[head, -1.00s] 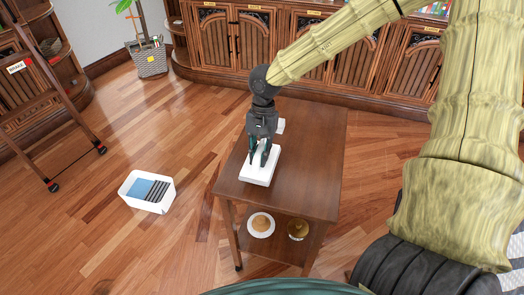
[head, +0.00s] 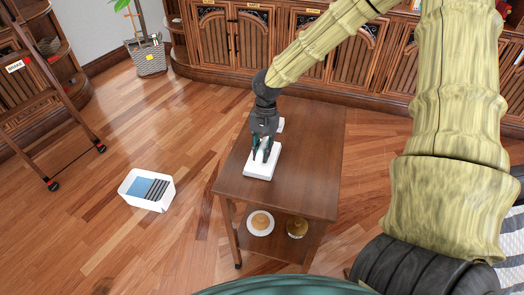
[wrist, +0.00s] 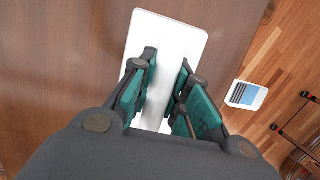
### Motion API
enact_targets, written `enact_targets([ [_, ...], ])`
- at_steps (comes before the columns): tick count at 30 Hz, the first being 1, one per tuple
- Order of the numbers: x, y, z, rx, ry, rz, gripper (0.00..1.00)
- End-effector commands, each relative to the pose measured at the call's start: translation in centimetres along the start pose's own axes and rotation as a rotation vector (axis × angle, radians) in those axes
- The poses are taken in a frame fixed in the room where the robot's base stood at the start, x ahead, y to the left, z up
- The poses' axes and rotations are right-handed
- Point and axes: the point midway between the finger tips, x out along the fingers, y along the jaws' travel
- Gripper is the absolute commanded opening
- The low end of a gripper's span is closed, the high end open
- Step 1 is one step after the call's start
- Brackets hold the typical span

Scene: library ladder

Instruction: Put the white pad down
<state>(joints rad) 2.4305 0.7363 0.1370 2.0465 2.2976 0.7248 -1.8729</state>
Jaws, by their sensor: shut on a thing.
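The white pad (head: 262,173) is a flat white block at the left part of the brown table top (head: 310,150). My gripper (head: 262,156) points down over its far half. I cannot tell whether the pad's underside touches the table.
A small white thing (head: 281,125) lies behind my gripper on the table. The right side of the top is clear. The lower shelf holds a white plate (head: 251,224) and a brownish bowl (head: 297,228). A white bin (head: 133,193) and wheeled ladder (head: 68,118) stand left.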

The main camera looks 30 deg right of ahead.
Motion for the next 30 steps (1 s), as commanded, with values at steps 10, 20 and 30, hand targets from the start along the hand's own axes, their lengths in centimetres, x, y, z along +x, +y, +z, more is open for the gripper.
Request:
enact_targets([
  [10,0.2,0.0,0.0,0.0,-0.001,0.0,0.39],
  [20,0.1,0.0,0.0,0.0,0.0,0.0,0.39],
  [30,-4.0,-0.1,0.0,0.001,0.0,-0.006,0.39],
])
